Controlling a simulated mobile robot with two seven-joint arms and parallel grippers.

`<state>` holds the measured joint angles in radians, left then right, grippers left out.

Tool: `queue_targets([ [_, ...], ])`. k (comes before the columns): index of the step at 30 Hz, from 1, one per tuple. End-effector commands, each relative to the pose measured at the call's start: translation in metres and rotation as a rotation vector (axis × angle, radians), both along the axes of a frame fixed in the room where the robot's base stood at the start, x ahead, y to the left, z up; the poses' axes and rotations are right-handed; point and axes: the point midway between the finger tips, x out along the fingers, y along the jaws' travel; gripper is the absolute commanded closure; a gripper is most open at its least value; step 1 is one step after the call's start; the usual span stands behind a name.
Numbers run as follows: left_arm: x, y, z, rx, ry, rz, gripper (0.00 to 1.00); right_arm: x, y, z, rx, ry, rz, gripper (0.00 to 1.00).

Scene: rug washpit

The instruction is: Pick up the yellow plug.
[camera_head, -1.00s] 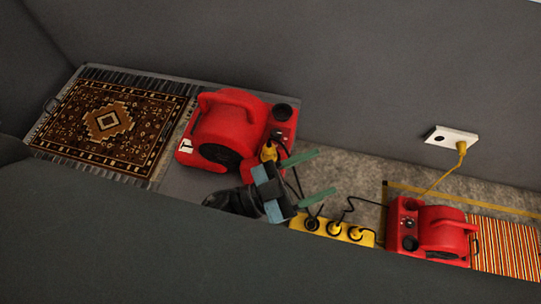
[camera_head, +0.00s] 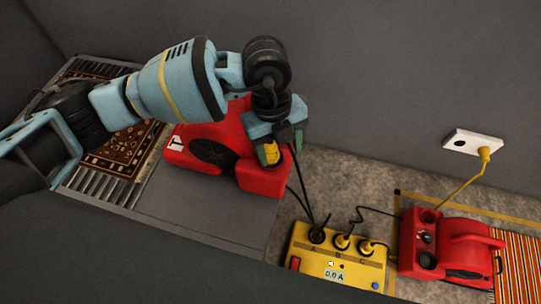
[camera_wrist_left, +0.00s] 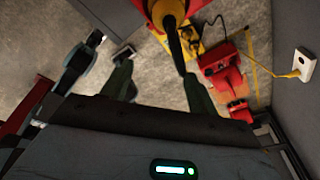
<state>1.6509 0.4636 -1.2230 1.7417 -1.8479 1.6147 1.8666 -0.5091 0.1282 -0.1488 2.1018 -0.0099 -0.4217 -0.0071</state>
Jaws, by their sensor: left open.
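A yellow plug (camera_head: 271,153) with a black cord is at the big red blower (camera_head: 215,150), near its right end. My left gripper (camera_head: 279,152) is open in front of the blower, with the plug between or just behind its fingers. In the left wrist view the plug (camera_wrist_left: 168,9) and cord show ahead of the two spread green fingers (camera_wrist_left: 158,88). Contact cannot be told. A second yellow plug (camera_head: 485,154) sits in the white wall socket (camera_head: 460,141). In the wrist view, a blue-and-dark arm part (camera_wrist_left: 78,65) lies at left; its jaws are unclear.
A patterned rug (camera_head: 110,155) lies at left. Black cords cross the floor; a grey wall rises behind.

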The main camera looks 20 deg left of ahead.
Motion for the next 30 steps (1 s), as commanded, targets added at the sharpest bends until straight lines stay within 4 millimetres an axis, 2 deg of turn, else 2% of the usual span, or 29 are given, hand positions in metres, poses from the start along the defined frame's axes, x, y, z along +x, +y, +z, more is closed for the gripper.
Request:
queue_targets([
  [1, 0.013, 0.012, 0.002, 0.061, -0.038, 0.030, 0.41, 0.001, 0.000, -0.005, 0.000, 0.000, 0.000, 0.64],
  [3, 0.024, 0.025, 0.006, 0.123, -0.074, 0.065, 0.41, 0.003, 0.000, -0.007, -0.001, -0.002, 0.000, 0.64],
  [7, 0.033, 0.036, 0.011, 0.178, -0.107, 0.098, 0.41, 0.007, 0.000, -0.008, -0.002, -0.009, 0.001, 0.64],
  [13, 0.034, 0.037, 0.010, 0.184, -0.112, 0.102, 0.41, 0.006, 0.000, -0.008, -0.002, -0.008, 0.001, 0.64],
  [20, 0.034, 0.036, -0.012, 0.182, -0.108, 0.099, 0.41, 0.002, -0.001, -0.013, -0.002, 0.002, 0.001, 0.64],
  [26, 0.034, 0.036, -0.016, 0.179, -0.110, 0.099, 0.41, -0.001, -0.001, -0.013, -0.003, 0.007, 0.002, 0.64],
  [30, 0.035, 0.034, -0.027, 0.181, -0.109, 0.099, 0.41, -0.003, -0.002, -0.017, -0.005, 0.013, 0.002, 0.64],
])
